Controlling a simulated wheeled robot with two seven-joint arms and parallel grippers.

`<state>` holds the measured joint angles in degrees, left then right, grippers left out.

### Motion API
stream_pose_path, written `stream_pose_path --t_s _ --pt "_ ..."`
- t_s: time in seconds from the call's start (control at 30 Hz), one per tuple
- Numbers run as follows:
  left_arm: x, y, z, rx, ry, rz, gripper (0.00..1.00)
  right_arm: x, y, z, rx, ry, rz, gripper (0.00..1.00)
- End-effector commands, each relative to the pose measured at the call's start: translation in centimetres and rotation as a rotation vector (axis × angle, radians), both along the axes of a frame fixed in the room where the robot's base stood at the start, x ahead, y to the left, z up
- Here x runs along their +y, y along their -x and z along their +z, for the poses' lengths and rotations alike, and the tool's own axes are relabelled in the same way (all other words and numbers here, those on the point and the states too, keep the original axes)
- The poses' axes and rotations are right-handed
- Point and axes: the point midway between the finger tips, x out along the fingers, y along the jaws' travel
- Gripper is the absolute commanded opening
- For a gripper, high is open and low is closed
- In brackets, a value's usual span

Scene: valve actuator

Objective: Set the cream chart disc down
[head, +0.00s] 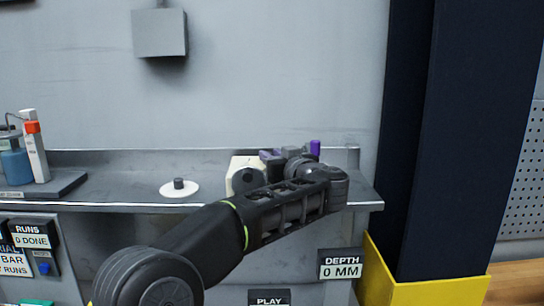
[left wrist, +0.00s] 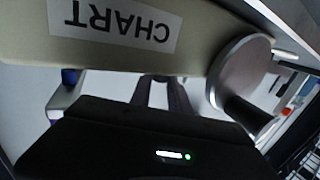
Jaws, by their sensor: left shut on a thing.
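The cream chart disc (head: 240,164) is a thick cream piece with a dark round centre, just left of my left gripper (head: 283,160) above the metal shelf. In the left wrist view its cream side (left wrist: 200,22) fills the top, with an upside-down CHART label. My left gripper is shut on it; the fingers' contact is mostly hidden. A pale round plate (head: 165,190) with a dark upright peg lies on the shelf to the left, apart from the disc in the head view. My right gripper is not in view.
The metal shelf (head: 112,190) has free room around the pale plate. A dark stand with a blue and a white-and-orange part (head: 36,150) is at the left. A grey box (head: 160,33) hangs on the wall. A dark column (head: 465,140) with a yellow base stands right.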

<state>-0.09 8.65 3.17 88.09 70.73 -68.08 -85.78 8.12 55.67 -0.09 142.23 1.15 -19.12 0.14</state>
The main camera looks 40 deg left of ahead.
Motion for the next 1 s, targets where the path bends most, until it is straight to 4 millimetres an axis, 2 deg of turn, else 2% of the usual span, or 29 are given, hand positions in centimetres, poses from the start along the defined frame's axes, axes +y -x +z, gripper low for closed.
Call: stream_pose_path --t_s 0.33,0.37,0.6,1.0 --pt "0.02 0.01 -0.28 0.0 -0.001 0.001 0.0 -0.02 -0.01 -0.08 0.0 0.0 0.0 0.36" --pt "0.02 0.01 -0.32 0.0 -0.001 0.001 0.23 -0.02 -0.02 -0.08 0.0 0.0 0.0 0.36" --pt "0.02 0.0 -0.27 0.0 0.0 0.0 0.42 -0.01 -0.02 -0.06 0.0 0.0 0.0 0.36" --pt "0.04 0.0 0.06 -0.001 0.0 0.0 0.44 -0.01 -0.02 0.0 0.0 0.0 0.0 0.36"
